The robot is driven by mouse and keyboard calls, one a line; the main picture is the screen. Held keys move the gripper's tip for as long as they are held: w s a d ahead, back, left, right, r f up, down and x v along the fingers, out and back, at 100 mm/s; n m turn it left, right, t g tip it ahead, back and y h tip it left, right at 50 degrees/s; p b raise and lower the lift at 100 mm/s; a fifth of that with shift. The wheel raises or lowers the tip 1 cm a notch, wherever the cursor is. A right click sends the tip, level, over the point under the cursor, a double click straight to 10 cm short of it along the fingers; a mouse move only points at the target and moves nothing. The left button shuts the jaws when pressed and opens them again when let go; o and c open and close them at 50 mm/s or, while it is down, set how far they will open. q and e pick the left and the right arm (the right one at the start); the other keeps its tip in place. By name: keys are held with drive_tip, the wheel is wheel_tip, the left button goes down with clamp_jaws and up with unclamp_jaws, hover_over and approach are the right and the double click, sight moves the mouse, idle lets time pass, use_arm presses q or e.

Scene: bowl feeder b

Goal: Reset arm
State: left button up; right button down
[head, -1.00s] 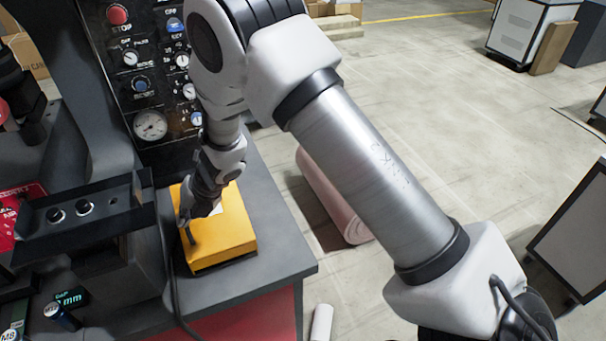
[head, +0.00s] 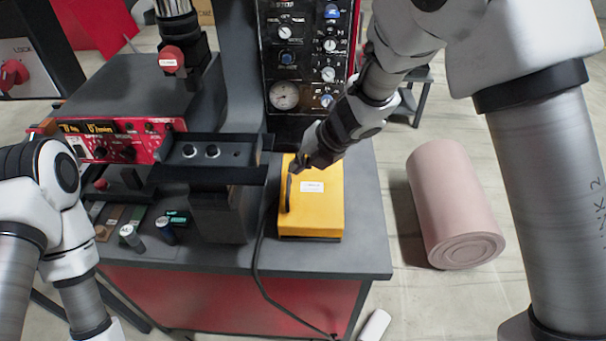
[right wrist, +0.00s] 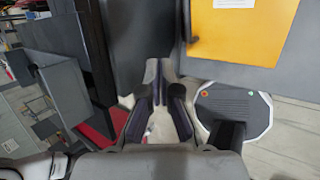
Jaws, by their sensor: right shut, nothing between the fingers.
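My right arm comes in from the upper right of the head view. Its dark right gripper (head: 297,166) is shut and empty, over the back left part of a yellow box (head: 324,212) on the grey table. I cannot tell whether its fingertips touch the box. In the right wrist view the narrow fingers of the right gripper (right wrist: 158,90) come together, and the yellow box (right wrist: 232,42) shows at the top right. My left arm shows at the left edge of the head view; its gripper is out of the picture.
The grey table (head: 345,258) holds a red control unit (head: 110,140), a black bracket (head: 210,172) and two small cylinders, one of them (head: 130,238) at the front left. A gauge panel (head: 310,60) stands behind. A pink roll (head: 450,200) lies on the floor to the right.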

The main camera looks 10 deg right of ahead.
drive_tip(key=s+d+f+m+g+b, duration=0.15)
drive_tip(key=s+f+m, duration=0.35)
drive_tip(key=s+f, duration=0.55)
drive_tip(key=s+f+m+g+b, duration=0.1)
drive_tip(key=s+f+m+g, duration=0.35)
drive_tip(key=f, duration=0.85)
drive_tip(key=s+d+f+m+t+h, duration=0.1)
drive_tip(key=s+d+f+m, duration=0.15)
drive_tip(key=s+m, duration=0.4)
drive_tip(key=s+d+f+m, duration=0.2)
drive_tip(key=s+f+m, duration=0.25)
drive_tip(key=s, duration=0.25)
use_arm(q)
drive_tip(key=f, duration=0.3)
drive_tip(key=shift+w+a, duration=0.2)
drive_tip(key=shift+w, duration=0.05)
use_arm(e)
drive_tip(key=s+d+m+h, duration=0.2)
drive_tip(key=d+m+h, duration=0.2)
drive_tip(key=d+m, duration=0.3)
drive_tip(key=r+m, duration=0.1)
drive_tip(key=m, duration=0.4)
drive_tip(key=shift+s, duration=0.4)
